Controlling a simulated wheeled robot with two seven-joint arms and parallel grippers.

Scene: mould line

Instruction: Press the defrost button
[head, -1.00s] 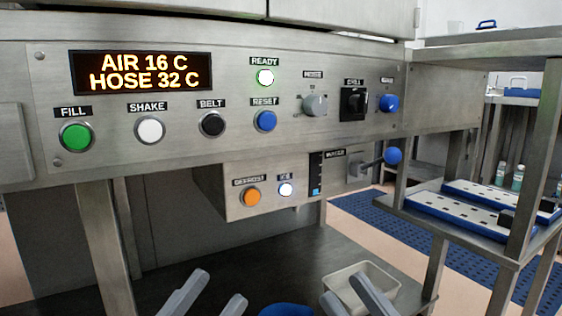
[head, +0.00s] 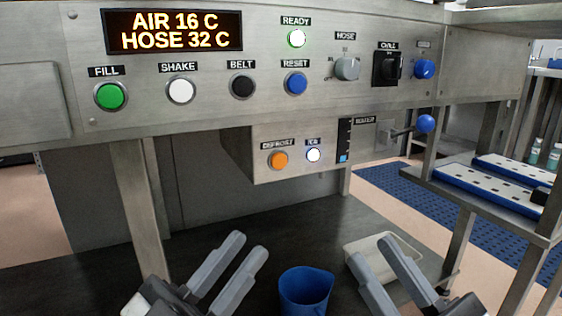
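The defrost button (head: 278,160) is a round orange button on the small lower box under the main panel, below a dark label. A lit white button (head: 314,155) sits just to its right. My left gripper (head: 248,245) is below and left of the orange button, its two grey fingers apart with nothing between them. My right gripper (head: 374,262) is at the lower right, fingers apart, in front of a pale tray. Neither gripper touches a button.
The main panel carries green (head: 111,95), white, black and blue buttons and a display (head: 173,31). A blue-knobbed lever (head: 425,123) sticks out right of the box. A blue jug (head: 306,290) and a pale tray (head: 356,245) stand on the dark surface below.

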